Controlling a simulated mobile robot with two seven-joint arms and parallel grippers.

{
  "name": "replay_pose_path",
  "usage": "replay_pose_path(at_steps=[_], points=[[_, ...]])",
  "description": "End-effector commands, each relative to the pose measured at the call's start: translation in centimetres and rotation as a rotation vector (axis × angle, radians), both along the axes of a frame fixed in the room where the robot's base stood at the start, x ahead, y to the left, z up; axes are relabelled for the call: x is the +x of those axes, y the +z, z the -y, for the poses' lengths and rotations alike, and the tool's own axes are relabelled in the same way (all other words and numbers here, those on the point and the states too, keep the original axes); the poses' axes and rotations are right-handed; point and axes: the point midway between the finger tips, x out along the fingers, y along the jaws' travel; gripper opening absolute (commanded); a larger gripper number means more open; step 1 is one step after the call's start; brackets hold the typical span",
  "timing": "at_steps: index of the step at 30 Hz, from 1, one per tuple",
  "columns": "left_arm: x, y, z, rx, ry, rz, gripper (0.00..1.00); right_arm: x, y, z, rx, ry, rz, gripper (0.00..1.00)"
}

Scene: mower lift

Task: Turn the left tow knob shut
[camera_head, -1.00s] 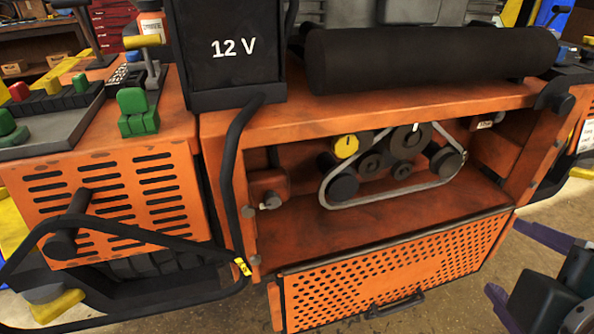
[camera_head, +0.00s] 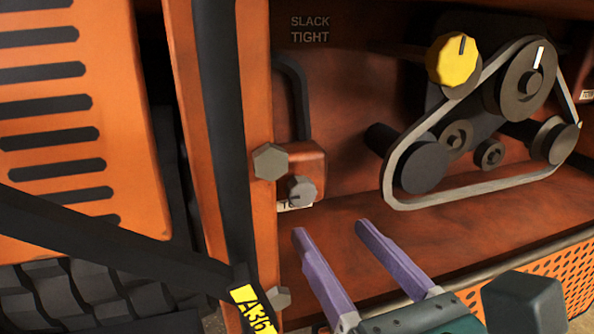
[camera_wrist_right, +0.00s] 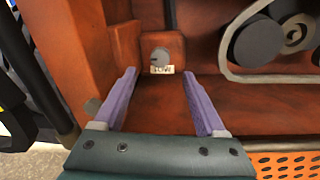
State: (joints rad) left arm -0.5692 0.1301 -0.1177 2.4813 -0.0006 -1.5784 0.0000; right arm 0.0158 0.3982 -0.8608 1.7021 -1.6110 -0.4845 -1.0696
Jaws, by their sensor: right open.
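The left tow knob (camera_head: 301,190) is a small grey round knob on an orange block at the left inside the open bay. A partly hidden label sits just under it. In the right wrist view the knob (camera_wrist_right: 160,57) shows beyond and between the fingertips, with a dark mark on its face. My right gripper (camera_head: 330,229) is open, with two purple fingers pointing at the block. It is below and to the right of the knob in the head view, empty and apart from it. My left gripper is not in view.
A belt (camera_head: 470,185) runs around several pulleys at the right, with a yellow knob (camera_head: 453,60) above. A grey hex bolt (camera_head: 270,161) and a black bar (camera_head: 228,150) stand left of the knob. The bay floor (camera_head: 345,243) is mostly clear.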

Motion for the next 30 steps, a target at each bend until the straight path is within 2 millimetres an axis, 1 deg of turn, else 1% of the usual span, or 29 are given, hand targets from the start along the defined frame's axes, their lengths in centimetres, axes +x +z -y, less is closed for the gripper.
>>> replay_pose_path(at_steps=[5,12,15,20,27,28,30], points=[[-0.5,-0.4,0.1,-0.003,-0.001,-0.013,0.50,2.5,0.1,-1.0,0.003,-0.002,0.003,0.73],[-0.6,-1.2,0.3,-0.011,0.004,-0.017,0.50,6.7,0.1,-2.8,0.005,-0.003,0.002,0.73],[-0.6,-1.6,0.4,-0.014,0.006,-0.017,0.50,7.9,0.0,-3.3,0.005,-0.001,0.001,0.73],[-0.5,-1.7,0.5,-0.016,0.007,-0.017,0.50,8.8,0.1,-3.6,0.005,-0.002,0.000,0.73],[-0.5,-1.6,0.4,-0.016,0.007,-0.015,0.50,8.8,0.1,-3.6,0.006,-0.002,-0.001,0.73],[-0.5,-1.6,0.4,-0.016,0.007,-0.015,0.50,8.8,0.1,-3.6,0.006,-0.002,-0.002,0.71],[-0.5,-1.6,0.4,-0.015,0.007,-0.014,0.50,8.8,0.1,-3.6,0.006,-0.002,-0.002,0.63]])
